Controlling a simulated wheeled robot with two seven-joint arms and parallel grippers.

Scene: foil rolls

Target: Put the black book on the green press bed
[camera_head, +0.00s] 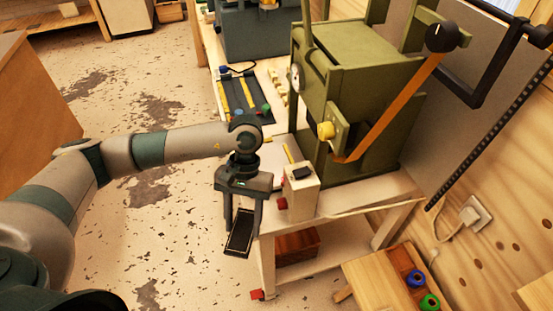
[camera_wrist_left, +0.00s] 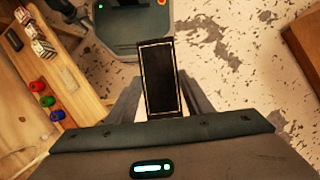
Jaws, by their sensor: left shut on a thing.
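The black book (camera_head: 240,232), with a thin pale border line on its cover, hangs in my left gripper (camera_head: 241,226). My left gripper is shut on it, just off the front left corner of the pale table and above the floor. In the left wrist view the book (camera_wrist_left: 161,80) stands out between the two fingers. The green press (camera_head: 350,80) stands on the table to the right of and behind the gripper, with a flat green top surface. I cannot tell for certain which part is its bed. My right gripper is not in view.
A pale box with a black top (camera_head: 301,183) stands on the table (camera_head: 345,203) close to the gripper. A dark tool mat (camera_head: 240,97) lies behind. A wooden stand (camera_head: 385,278) holds blue and green rolls. Open floor lies left.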

